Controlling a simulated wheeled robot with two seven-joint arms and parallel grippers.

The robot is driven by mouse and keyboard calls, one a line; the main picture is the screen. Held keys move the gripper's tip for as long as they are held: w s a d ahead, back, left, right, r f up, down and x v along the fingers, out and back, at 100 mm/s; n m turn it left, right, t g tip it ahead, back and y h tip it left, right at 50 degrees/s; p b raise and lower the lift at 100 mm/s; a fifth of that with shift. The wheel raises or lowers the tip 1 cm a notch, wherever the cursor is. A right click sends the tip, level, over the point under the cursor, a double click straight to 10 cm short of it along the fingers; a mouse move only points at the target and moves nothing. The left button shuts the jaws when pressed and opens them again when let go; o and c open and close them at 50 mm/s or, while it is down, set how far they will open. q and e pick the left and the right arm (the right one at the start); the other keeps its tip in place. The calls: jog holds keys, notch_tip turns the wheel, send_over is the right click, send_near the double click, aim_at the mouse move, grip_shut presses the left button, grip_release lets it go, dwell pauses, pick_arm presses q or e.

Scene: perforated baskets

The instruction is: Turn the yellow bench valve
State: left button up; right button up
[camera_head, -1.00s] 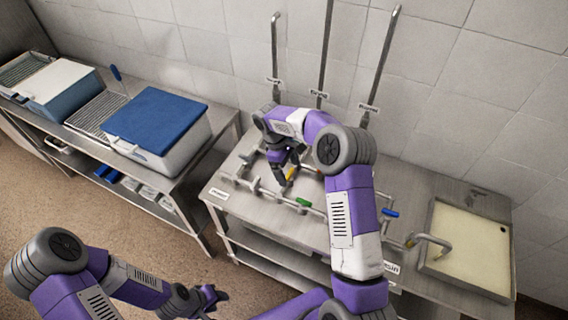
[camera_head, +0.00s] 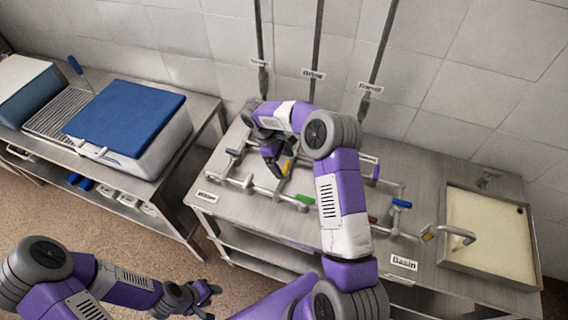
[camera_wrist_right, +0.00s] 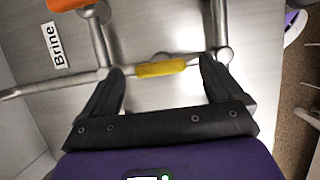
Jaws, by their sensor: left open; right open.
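The yellow valve handle (camera_head: 287,168) sits on the pipework of the steel bench, left of centre in the head view. In the right wrist view the yellow handle (camera_wrist_right: 160,68) lies crosswise along a pipe. My right gripper (camera_wrist_right: 161,74) is open, with one finger beyond each end of the yellow handle; I cannot tell whether they touch it. In the head view my right gripper (camera_head: 274,163) is at the handle and partly hidden by its own arm. My left gripper (camera_head: 206,292) is open and empty, low in front of the bench.
Other handles on the pipes are green (camera_head: 305,199), blue (camera_head: 401,203) and purple (camera_head: 376,172). A basin (camera_head: 480,262) with a tap is at the right. A blue-lidded box (camera_head: 128,118) stands on the left table. Vertical pipes rise along the wall behind.

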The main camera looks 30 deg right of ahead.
jog(key=shift+d+f, duration=0.1)
jog(key=shift+f, duration=0.4)
jog(key=shift+s+f, duration=0.15)
jog(key=shift+f, duration=0.05)
jog(key=c, duration=1)
jog(key=shift+d, duration=0.1)
jog(key=shift+c, duration=0.2)
